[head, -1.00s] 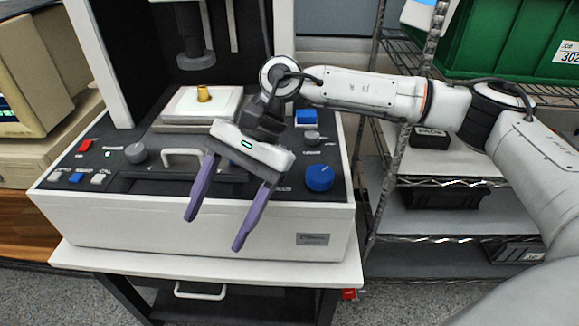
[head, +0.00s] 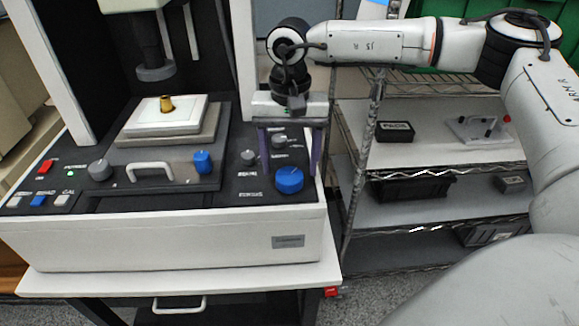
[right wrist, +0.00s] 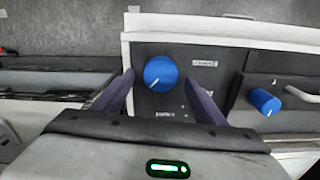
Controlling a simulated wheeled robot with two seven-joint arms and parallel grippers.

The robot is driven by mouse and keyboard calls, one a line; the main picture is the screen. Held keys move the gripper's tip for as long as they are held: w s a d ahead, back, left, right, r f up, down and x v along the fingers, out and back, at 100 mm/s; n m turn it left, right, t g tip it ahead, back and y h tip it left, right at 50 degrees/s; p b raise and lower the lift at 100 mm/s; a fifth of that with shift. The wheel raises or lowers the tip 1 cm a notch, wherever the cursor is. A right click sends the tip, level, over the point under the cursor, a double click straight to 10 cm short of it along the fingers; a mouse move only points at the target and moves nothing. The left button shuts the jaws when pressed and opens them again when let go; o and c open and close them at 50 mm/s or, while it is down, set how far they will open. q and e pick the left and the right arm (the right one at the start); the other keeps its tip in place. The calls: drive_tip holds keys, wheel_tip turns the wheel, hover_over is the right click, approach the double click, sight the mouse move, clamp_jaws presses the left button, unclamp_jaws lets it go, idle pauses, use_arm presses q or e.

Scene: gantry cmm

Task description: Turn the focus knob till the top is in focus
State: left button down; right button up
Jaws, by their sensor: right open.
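The focus knob (head: 289,180) is large, round and blue, at the front right of the machine's black panel, with a label beside it. It also shows in the right wrist view (right wrist: 160,73), with a white pointer line. My right gripper (head: 290,168) is open and empty, pointing down over the knob. In the wrist view its purple fingers (right wrist: 160,82) stand either side of the knob, with gaps showing; their exact height against it is unclear. A brass part (head: 167,104) stands on a white plate (head: 190,115) under the optics head (head: 155,72). My left gripper is out of view.
A smaller blue knob (head: 203,160) and a white handle (head: 150,171) are left of the focus knob. Grey knobs (head: 248,157) sit behind it. A wire shelf (head: 420,185) with black bins stands to the right, beyond the machine's edge.

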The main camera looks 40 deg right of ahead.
drive_tip(key=shift+f, duration=1.15)
drive_tip(key=c, duration=1)
drive_tip(key=shift+c, duration=0.2)
